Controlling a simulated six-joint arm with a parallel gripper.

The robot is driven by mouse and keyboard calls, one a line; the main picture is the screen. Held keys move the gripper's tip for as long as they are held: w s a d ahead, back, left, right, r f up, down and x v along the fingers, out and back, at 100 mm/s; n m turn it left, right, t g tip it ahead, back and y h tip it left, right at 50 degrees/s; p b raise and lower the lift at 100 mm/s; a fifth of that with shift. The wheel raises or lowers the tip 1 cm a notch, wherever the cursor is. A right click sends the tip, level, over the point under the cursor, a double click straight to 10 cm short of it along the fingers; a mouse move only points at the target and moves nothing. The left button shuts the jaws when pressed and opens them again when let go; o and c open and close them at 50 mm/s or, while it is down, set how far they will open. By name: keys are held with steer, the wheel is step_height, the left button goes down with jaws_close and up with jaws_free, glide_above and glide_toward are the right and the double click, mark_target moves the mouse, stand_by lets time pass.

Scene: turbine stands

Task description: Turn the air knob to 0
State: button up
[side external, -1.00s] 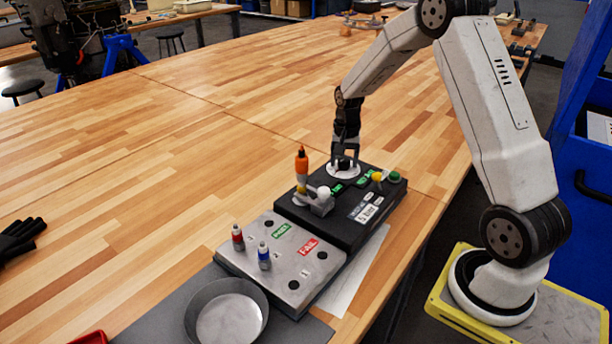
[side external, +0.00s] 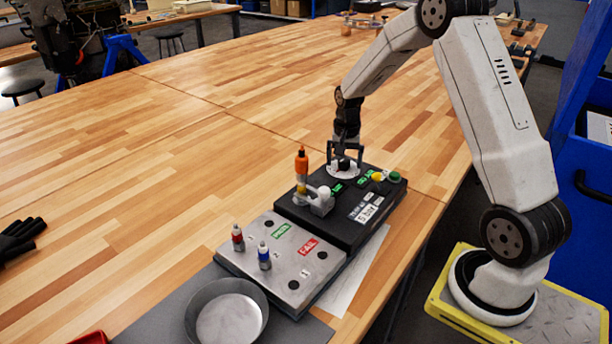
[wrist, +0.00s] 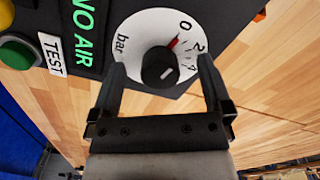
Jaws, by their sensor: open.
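The air knob (wrist: 158,68) is a black round knob in the middle of a white dial (wrist: 137,28). The dial reads 0, 2, 4 and "bar"; a red pointer (wrist: 173,42) lies close to the 0, on the side towards the 2. My gripper (wrist: 162,66) is open, with one finger on each side of the knob and a visible gap to each. In the side view my gripper (side external: 345,163) points down over the white dial (side external: 333,173) at the far end of the black panel, and the knob is largely hidden there.
The black panel (side external: 341,223) also carries a green button (side external: 394,177), a yellow knob (side external: 378,177) and labels. An orange-capped bottle (side external: 301,164) stands in a fixture left of my gripper. A grey tray (side external: 268,240) holds red and blue vials. A bowl (side external: 191,318) sits in front.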

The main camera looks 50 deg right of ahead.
mark_target(343, 161)
steer(key=shift+r, duration=0.15)
steer(key=shift+r, duration=2.35)
steer(key=shift+s+a+r, duration=0.1)
steer(key=shift+a, duration=0.35)
steer(key=s+a+n, duration=0.1)
steer(key=a, duration=0.2)
steer(key=s+a+r+n, duration=0.1)
steer(key=s+a+n, duration=0.1)
steer(key=a, duration=0.2)
steer(key=s+a+n+t, duration=0.1)
steer(key=s+a+n, duration=0.1)
steer(key=a, duration=0.1)
steer(key=shift+a+r, duration=0.2)
steer(key=shift+a, duration=0.2)
steer(key=s+a+n, duration=0.2)
steer(key=a, duration=0.1)
steer(key=s+a+f+n+t, duration=0.1)
steer(key=s+a+n, duration=0.1)
steer(key=s+a, duration=0.1)
steer(key=s+a+f+n, duration=0.1)
steer(key=s+a+n, duration=0.2)
steer(key=a, duration=0.1)
steer(key=shift+s+t, duration=0.25)
steer(key=shift+t, duration=0.05)
